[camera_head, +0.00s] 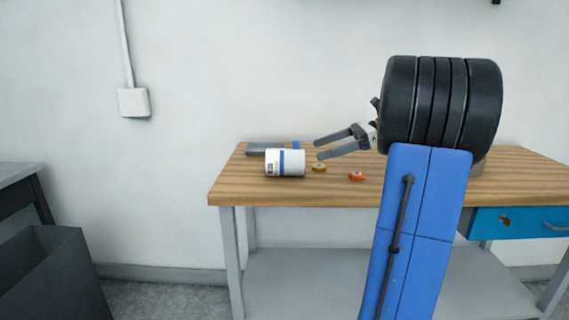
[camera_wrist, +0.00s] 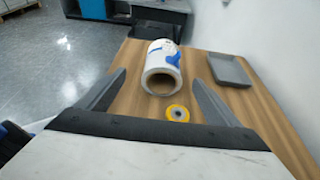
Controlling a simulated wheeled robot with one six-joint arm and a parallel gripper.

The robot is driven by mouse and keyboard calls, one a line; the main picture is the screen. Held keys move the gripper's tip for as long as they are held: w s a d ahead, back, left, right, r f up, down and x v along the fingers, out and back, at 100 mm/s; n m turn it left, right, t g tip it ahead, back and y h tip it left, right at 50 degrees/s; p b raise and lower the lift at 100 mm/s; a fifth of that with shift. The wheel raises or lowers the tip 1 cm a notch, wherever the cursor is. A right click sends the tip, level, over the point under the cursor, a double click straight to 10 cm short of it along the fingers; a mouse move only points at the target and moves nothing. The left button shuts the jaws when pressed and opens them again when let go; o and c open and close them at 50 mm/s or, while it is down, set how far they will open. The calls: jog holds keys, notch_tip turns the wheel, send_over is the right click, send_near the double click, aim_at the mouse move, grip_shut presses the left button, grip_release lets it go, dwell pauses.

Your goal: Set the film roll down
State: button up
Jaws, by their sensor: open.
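The film roll (camera_head: 285,163) is a white cylinder with a blue band and a dark label. It lies on its side on the wooden table (camera_head: 225,190), near the left end. In the wrist view the film roll (camera_wrist: 162,68) shows its hollow core end facing me, beyond my fingertips. My gripper (camera_head: 319,148) is open and empty, to the right of the roll and apart from it. In the wrist view my gripper's fingers (camera_wrist: 158,75) stand wide on both sides of the roll's near end.
A yellow ring (camera_head: 319,168) and an orange ring (camera_head: 356,176) lie on the table right of the roll. A grey tray (camera_wrist: 230,70) lies beside the roll, near the table's edge. A dark bin (camera_head: 45,275) stands on the floor at left.

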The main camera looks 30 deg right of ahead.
aim_at(302, 155)
jog(key=x, duration=0.7)
jog(key=shift+w+a, duration=0.1)
jog(key=shift+a, duration=0.05)
jog(key=shift+w+d+x, duration=0.1)
jog(key=shift+w+x, duration=0.05)
jog(key=shift+x, duration=1.25)
jog(key=shift+w+d+x, duration=0.15)
jog(key=shift+x, duration=1.25)
jog(key=shift+f, duration=0.1)
jog(key=c, duration=1.5)
